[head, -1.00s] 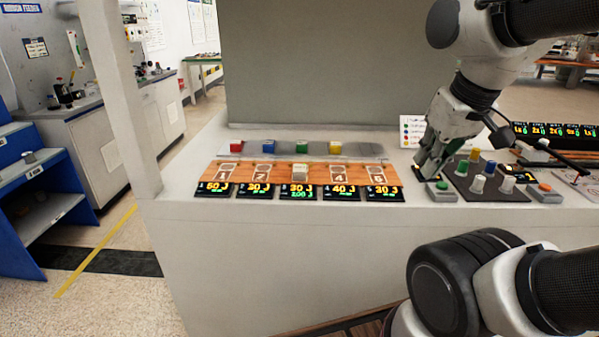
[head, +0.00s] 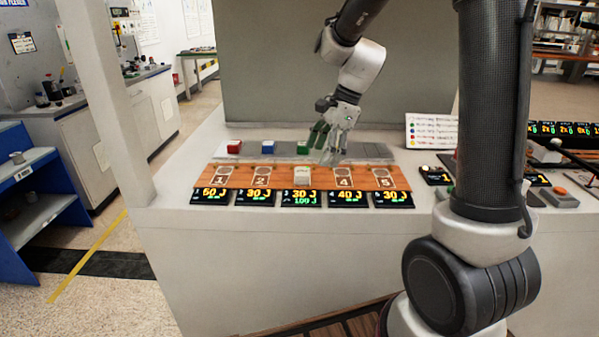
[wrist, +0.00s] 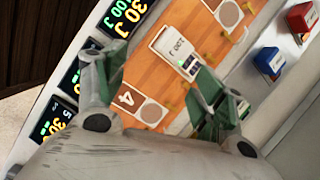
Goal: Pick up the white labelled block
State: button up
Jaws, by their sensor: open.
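The white labelled block (head: 302,178) sits on the middle slot of the wooden board (head: 283,178), between the slots marked 2 and 4. My gripper (head: 332,148) is open and empty, above the board's right half, to the right of and behind the block. In the wrist view my open gripper (wrist: 158,90) spans the area near slot 4, with one finger close to the block's near end.
Red (head: 234,147), blue (head: 268,147) and green (head: 303,147) blocks stand on a grey strip behind the board. Several black displays (head: 301,198) line its front edge. A sign card (head: 432,131) and a button box (head: 559,197) are to the right.

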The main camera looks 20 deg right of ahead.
aim_at(303, 171)
jog(key=a+f+m, duration=0.1)
jog(key=w+a+f+m, duration=0.1)
jog(key=f+m, duration=0.1)
jog(key=w+a+f+m, duration=0.1)
jog(key=a+f, duration=0.1)
jog(key=shift+m, duration=0.4)
jog(key=shift+a+f+t, duration=0.2)
jog(key=shift+f+t, duration=0.1)
jog(key=shift+f, duration=0.2)
jog(key=shift+y, duration=0.3)
jog(key=c, duration=1.2)
